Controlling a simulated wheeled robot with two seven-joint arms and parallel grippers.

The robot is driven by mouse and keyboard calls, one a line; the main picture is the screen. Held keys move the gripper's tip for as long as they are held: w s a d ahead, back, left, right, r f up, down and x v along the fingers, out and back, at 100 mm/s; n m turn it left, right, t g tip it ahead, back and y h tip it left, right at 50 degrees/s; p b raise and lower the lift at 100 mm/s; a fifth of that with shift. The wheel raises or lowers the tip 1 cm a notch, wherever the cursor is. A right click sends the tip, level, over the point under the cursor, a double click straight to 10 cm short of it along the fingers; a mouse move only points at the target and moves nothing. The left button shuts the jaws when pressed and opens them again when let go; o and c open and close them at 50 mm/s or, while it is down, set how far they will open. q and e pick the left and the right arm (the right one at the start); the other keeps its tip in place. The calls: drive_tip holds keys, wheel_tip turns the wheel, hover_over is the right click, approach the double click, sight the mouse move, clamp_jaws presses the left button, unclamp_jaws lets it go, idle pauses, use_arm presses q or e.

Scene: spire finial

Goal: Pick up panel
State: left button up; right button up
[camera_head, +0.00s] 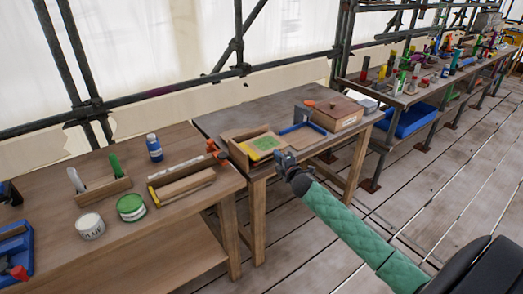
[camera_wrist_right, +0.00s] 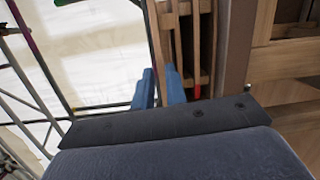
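I cannot single out the panel for sure. A shallow wooden tray (camera_head: 238,157) with a green piece (camera_head: 264,143) and a yellow strip stands at the front of the middle table. My right gripper (camera_head: 284,160) is at that table's front edge, just in front of the tray. In the right wrist view its blue fingers (camera_wrist_right: 160,88) stand apart, beside slatted wood (camera_wrist_right: 186,45) with a red strip. A thin wooden edge shows between the fingertips; contact cannot be told. My left gripper is not in view.
A blue frame (camera_head: 302,134) and a brown box (camera_head: 334,114) stand farther right on the middle table (camera_head: 240,117). The left bench (camera_head: 120,242) holds cans, a blue bottle (camera_head: 154,147) and wooden holders. A cluttered long bench stands at the back right. Open plank floor lies right.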

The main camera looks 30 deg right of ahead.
sight(273, 145)
drive_tip(key=shift+m+t, duration=0.3)
drive_tip(key=shift+m, duration=0.1)
drive_tip(key=w+d+p, duration=0.1)
drive_tip(key=w, duration=0.1)
drive_tip(key=w+p, duration=0.1)
drive_tip(key=w, duration=0.1)
drive_tip(key=w+d+p, duration=0.1)
drive_tip(key=w, duration=0.1)
drive_tip(key=shift+w+d, duration=0.3)
drive_tip(key=shift+w, duration=0.05)
drive_tip(key=shift+w+f, duration=0.15)
drive_tip(key=shift+w, duration=0.25)
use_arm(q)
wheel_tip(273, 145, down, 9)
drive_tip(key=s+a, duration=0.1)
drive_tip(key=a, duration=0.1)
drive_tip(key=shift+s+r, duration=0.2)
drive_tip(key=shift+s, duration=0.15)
use_arm(e)
drive_tip(key=shift+c, duration=0.2)
clamp_jaws()
drive_tip(key=shift+r, duration=0.2)
